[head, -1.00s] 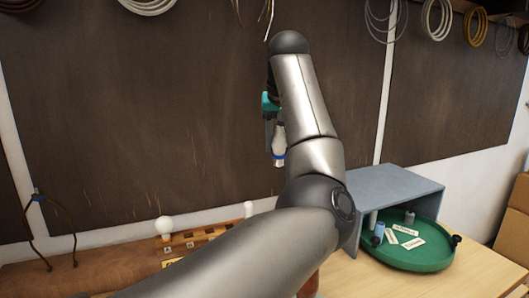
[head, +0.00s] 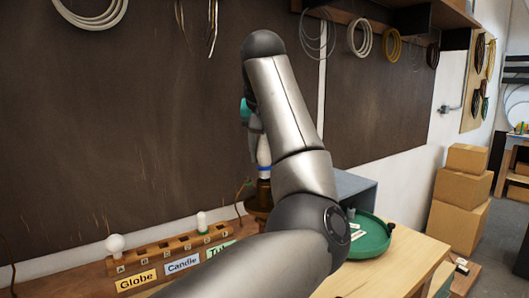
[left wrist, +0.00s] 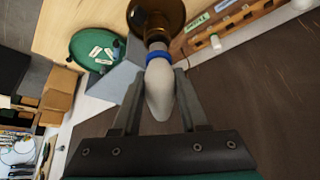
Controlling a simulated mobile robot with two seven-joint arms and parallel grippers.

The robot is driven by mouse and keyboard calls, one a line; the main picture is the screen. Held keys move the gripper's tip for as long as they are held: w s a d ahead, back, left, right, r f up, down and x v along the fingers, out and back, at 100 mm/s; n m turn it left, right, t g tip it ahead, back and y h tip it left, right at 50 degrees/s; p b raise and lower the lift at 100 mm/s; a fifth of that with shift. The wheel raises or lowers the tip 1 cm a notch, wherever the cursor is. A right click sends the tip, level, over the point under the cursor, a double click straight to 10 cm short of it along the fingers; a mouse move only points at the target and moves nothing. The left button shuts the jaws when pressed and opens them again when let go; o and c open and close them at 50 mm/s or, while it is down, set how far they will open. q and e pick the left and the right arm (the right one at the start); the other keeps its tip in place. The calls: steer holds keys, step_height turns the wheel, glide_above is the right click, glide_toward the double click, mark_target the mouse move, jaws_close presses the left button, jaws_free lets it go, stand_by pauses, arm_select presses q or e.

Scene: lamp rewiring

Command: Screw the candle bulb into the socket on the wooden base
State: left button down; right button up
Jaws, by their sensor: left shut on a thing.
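My left gripper (head: 256,124) is shut on the candle bulb (head: 264,152), a white bulb with a blue collar, held upright with its collar end down. In the left wrist view the gripper's fingers (left wrist: 159,88) lie on both sides of the bulb (left wrist: 158,92). The brown wooden base (head: 257,207) with its socket is directly below the bulb, partly hidden by my arm. The base also shows in the left wrist view (left wrist: 172,14), in line with the collar end. I cannot tell whether the bulb touches the socket. My right gripper is not in view.
A wooden rack (head: 165,250) with Globe and Candle labels holds a round white bulb (head: 115,244) at the left. A green round tray (head: 370,243) and a blue-grey box (head: 354,187) stand right of my arm. Cardboard boxes (head: 462,190) are stacked farther right.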

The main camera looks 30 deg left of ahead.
arm_select(q)
steer(key=shift+f+b, duration=0.3)
steer(key=shift+f, duration=0.6)
steer(key=shift+p, duration=0.35)
steer(key=shift+f, duration=0.15)
stand_by(0.4)
